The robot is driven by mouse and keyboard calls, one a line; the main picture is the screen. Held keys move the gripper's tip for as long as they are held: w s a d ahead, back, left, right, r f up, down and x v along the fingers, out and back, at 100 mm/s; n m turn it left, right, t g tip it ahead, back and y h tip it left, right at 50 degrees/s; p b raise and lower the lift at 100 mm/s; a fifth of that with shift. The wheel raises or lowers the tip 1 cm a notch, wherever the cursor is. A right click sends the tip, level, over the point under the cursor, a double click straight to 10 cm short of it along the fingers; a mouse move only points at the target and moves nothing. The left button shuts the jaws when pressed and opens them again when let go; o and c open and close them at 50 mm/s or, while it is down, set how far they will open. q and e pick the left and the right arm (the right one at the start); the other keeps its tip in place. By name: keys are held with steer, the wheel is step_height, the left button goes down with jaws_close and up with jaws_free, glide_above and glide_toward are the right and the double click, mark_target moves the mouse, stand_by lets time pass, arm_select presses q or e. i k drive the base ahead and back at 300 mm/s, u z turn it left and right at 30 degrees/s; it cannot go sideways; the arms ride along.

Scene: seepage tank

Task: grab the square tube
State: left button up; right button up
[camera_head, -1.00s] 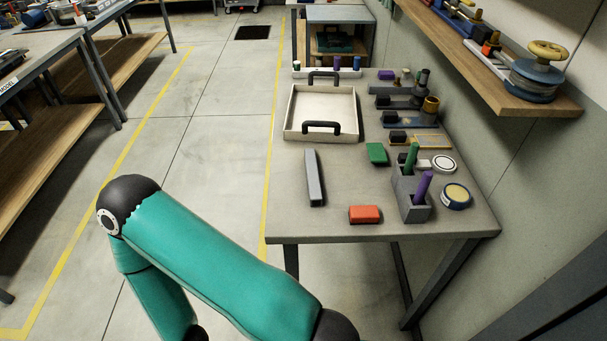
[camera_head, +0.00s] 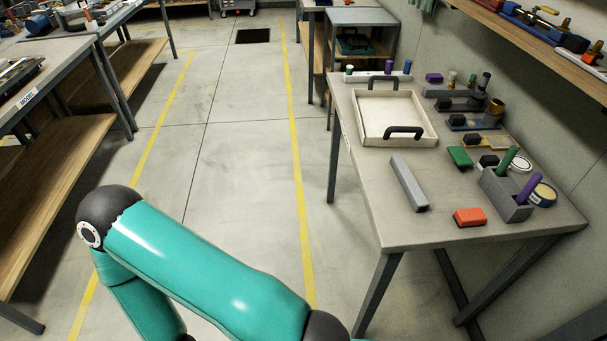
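The square tube (camera_head: 408,183) is a plain grey bar lying flat on the right-hand table (camera_head: 394,230). It lies between the white tray and the orange block, near the table's left edge. Nothing touches it that I can see. A teal arm link of mine fills the lower left, over the floor and well short of the table. Neither of my grippers is in view.
A white tray (camera_head: 361,119) with black handles lies behind the tube. An orange block (camera_head: 469,217), a green block (camera_head: 460,157) and a grey holder (camera_head: 506,196) with green and purple sticks are to its right. Open floor (camera_head: 245,200) lies left of the table.

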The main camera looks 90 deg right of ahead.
mark_target(420, 204)
steer(key=u, duration=0.1)
steer(key=i, duration=1.2)
steer(key=z, duration=1.2)
steer(key=i, duration=0.3)
steer(key=z, duration=2.35)
steer(key=k, duration=0.3)
steer(key=z, duration=0.6)
steer(key=i, duration=1.35)
steer(key=u, duration=0.45)
